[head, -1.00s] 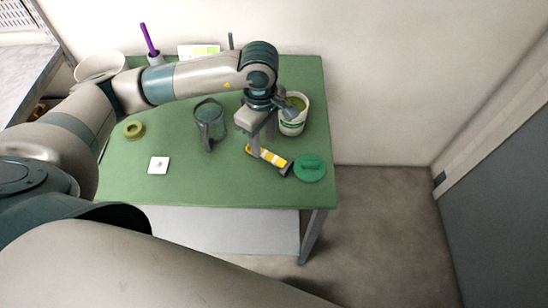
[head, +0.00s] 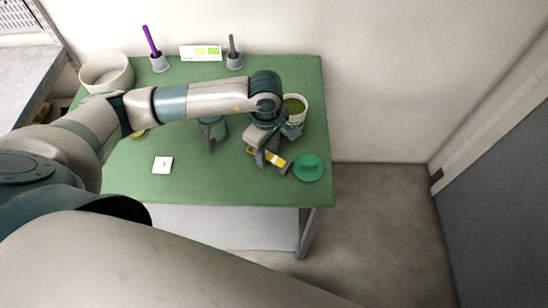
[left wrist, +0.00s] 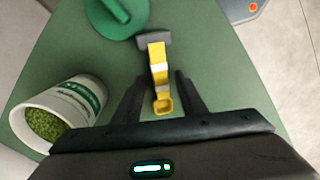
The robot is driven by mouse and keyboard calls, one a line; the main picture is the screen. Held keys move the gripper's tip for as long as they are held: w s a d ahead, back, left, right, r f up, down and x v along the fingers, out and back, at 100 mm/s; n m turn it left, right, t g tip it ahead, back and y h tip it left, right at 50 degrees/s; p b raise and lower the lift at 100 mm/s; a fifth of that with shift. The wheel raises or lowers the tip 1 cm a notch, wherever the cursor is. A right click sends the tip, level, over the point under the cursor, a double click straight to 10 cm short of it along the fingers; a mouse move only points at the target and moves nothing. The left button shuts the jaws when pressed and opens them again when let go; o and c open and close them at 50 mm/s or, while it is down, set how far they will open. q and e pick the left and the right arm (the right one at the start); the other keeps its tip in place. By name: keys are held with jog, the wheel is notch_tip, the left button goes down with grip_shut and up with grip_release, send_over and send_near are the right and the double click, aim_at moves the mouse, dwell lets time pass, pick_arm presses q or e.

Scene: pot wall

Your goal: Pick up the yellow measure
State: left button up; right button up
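The yellow measure (head: 276,157), a yellow strip with white bands and a dark grey end, lies on the green table near its right side. It also shows in the left wrist view (left wrist: 158,63), running lengthwise between my fingers. My left gripper (head: 270,163) is low over the measure and partly hides it. In the left wrist view the left gripper (left wrist: 160,80) is open, one finger on each side of the measure, with gaps showing. Whether the fingertips touch the table I cannot tell. My right gripper is not in view.
A green lid with a handle (head: 308,168) lies close to the measure's dark end. A white pot with green contents (left wrist: 55,115) stands beside the gripper. A grey jug (head: 212,132) is to the left. A small white card (head: 163,165) lies on clear table (head: 200,185).

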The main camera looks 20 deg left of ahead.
aim_at(268, 153)
pick_arm(q)
grip_shut()
jog(key=shift+r, duration=0.1)
jog(key=shift+r+b, duration=0.5)
notch_tip(268, 153, up, 2)
jog(key=shift+r+b, duration=0.1)
jog(key=shift+b, duration=0.6)
jog(key=s+d+r+b, duration=0.1)
jog(key=d+r+b, duration=0.3)
jog(key=d+r, duration=0.3)
jog(key=d, duration=0.4)
jog(key=shift+s+d+r, duration=0.25)
jog(key=shift+d+r, duration=0.05)
jog(key=shift+r, duration=0.05)
